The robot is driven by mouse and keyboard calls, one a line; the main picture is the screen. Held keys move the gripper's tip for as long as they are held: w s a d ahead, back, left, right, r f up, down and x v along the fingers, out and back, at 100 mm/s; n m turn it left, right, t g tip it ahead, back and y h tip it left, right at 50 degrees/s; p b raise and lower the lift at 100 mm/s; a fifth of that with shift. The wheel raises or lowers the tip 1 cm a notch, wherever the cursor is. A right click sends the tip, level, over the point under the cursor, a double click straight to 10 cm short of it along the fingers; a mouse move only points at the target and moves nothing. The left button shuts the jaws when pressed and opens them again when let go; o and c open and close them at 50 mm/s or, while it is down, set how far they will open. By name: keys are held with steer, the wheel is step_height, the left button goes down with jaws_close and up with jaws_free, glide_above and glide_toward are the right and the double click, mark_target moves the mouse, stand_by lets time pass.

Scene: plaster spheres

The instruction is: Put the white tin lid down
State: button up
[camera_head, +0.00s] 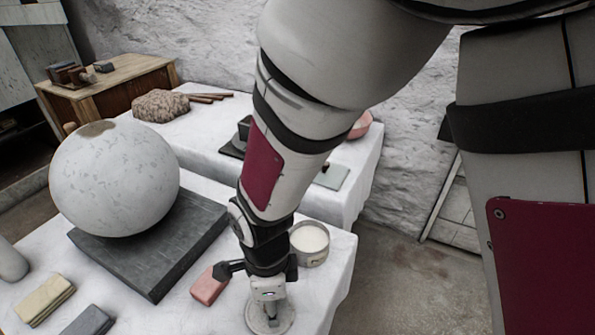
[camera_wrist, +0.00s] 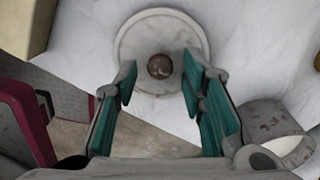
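The white tin lid (camera_head: 257,323) lies flat on the white-covered table, directly below my gripper (camera_head: 268,302). In the wrist view the round lid (camera_wrist: 134,48) shows its pale disc and a small dark brown knob (camera_wrist: 160,66) at its centre. My gripper (camera_wrist: 160,78) is open there, with its green-padded fingers apart on either side of the knob. I see clear space between the knob and both fingers. The open round tin (camera_head: 313,259), with white contents, stands behind my gripper to the right. It also shows at the lower right of the wrist view (camera_wrist: 268,118).
A pinkish block (camera_head: 208,286) lies just left of my gripper. A large plaster sphere (camera_head: 115,180) rests on a dark slab (camera_head: 165,265). Yellowish (camera_head: 44,299) and grey (camera_head: 88,321) blocks lie front left. The table's right edge is close to the tin.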

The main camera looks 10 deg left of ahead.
step_height(320, 180, up, 12)
steer(key=p, duration=0.5)
steer(key=w+d+r+n, duration=0.1)
steer(key=d+r+n, duration=0.2)
steer(key=d+r, duration=0.35)
steer(key=s+d+r+n, duration=0.35)
steer(key=d+r, duration=0.25)
steer(key=d, duration=0.5)
steer(key=s+d+r+n, duration=0.3)
steer(key=s+d+n, duration=0.5)
steer(key=s+d, duration=0.2)
steer(key=shift+s+r+n+t, duration=0.3)
steer(key=shift+s+n+t, duration=0.1)
steer(key=shift+s, duration=0.45)
steer(key=shift+a, duration=0.1)
step_height(320, 180, up, 27)
steer(key=t+p, duration=0.3)
steer(key=p, duration=2.2)
steer(key=shift+d+t, duration=0.25)
steer(key=shift+t, duration=0.15)
